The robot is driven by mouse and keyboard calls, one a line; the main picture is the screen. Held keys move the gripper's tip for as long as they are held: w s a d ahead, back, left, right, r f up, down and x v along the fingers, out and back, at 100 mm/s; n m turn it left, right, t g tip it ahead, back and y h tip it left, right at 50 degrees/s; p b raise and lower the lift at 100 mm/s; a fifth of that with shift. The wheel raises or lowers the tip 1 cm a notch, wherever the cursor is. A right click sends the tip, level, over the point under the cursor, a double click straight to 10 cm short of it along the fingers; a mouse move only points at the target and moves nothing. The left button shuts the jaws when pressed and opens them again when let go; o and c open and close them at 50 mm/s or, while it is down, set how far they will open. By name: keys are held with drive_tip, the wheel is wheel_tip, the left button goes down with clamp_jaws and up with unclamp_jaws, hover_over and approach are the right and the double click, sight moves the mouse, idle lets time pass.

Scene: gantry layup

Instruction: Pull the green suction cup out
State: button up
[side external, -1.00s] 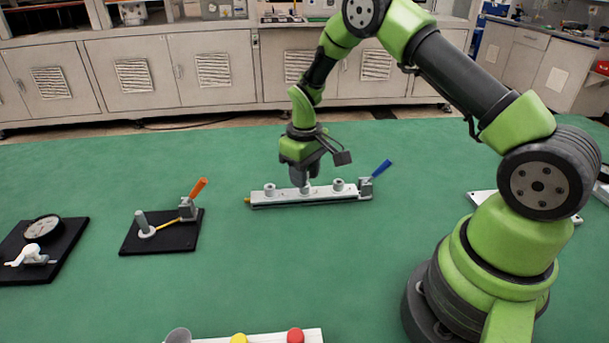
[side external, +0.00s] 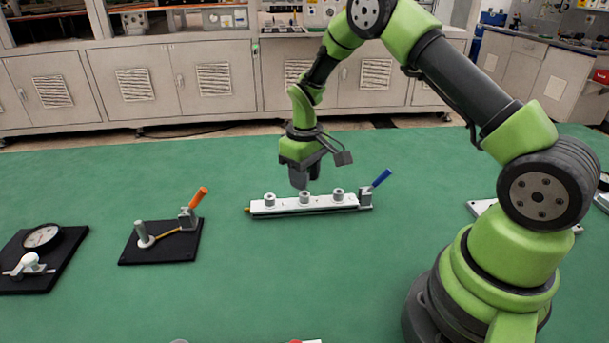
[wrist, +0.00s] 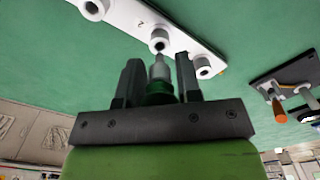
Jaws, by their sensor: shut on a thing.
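My gripper (wrist: 159,66) is shut on the green suction cup (wrist: 158,88), which shows a green body and a grey stem between the two dark fingers in the wrist view. The stem points at the middle socket (wrist: 159,44), by the number 2 on the white rack (wrist: 140,14). The socket's dark opening shows just beyond the stem tip, which looks clear of it, though the gap is small. In the side view, my gripper (side external: 304,182) hovers just above the middle socket (side external: 305,197) of the rack (side external: 287,209); the cup is too small to make out there.
A blue-handled clamp (side external: 366,195) stands at the rack's right end. The rack's two outer sockets (side external: 270,200) flank the middle one. A black plate with an orange-handled clamp (side external: 189,216) and a plate with a dial (side external: 42,237) lie left. Green table (side external: 250,285) is free in front.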

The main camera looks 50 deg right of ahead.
drive_tip(key=shift+r, duration=1.75)
